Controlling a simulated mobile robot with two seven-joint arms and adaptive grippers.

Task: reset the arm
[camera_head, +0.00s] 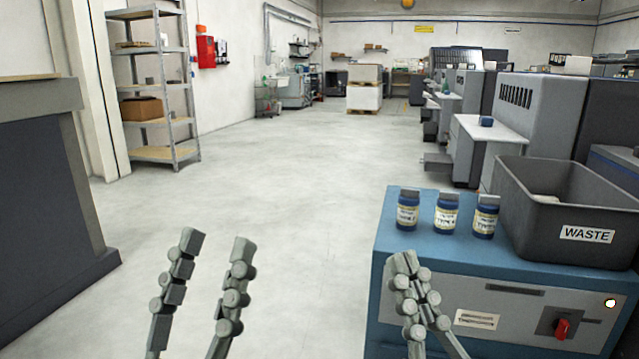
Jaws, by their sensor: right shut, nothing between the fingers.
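My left gripper (216,246) is at the lower left of the middle, over the bare floor. Its two fingers stand apart with nothing between them. My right gripper (404,263) is in front of the left front edge of the blue cabinet. Its fingertips are together and it holds nothing. Both grippers point up and away from me, and my arms behind them are mostly out of view.
On the blue cabinet (389,226) stand three labelled bottles: left (407,212), middle (446,213) and right (485,218). A grey WASTE bin (530,226) is beside them. A dark counter (45,190) is at the left. The floor between is clear.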

